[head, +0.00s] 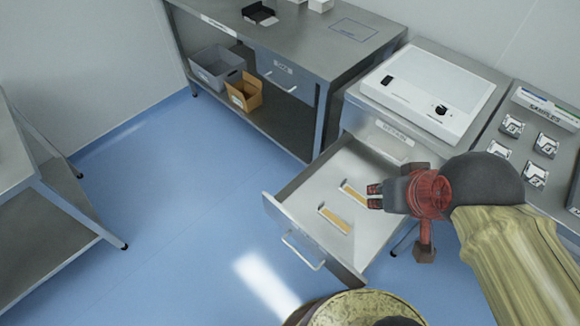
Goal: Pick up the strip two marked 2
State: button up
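Two narrow tan strips with pale ends lie in the open metal drawer. One strip (335,220) is nearer the drawer front. The other strip (353,194) is farther back, close to my gripper. Any number on them is too small to read, so I cannot tell which is marked 2. My gripper (375,196) is over the drawer, just right of the farther strip in the picture. Its two dark fingertips point left with a small gap between them, and nothing shows in the gap.
The drawer (290,217) is pulled out below a cabinet with a white device (428,92) on top. A steel bench (300,40) with a grey bin (216,68) and an orange bin (243,92) underneath stands behind.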

aim_at(329, 216)
jog(key=j+u, duration=0.1)
jog(key=u, duration=0.15)
jog(key=j+u, duration=0.1)
jog(key=u, duration=0.15)
jog(key=k+l+u, duration=0.15)
jog(key=l, duration=0.3)
jog(key=k+l+u, duration=0.1)
jog(key=k+l, duration=0.2)
jog(key=l, duration=0.15)
jog(key=k+l+u, duration=0.15)
jog(key=l, duration=0.3)
jog(key=k+l+u, duration=0.1)
jog(key=k+l, duration=0.25)
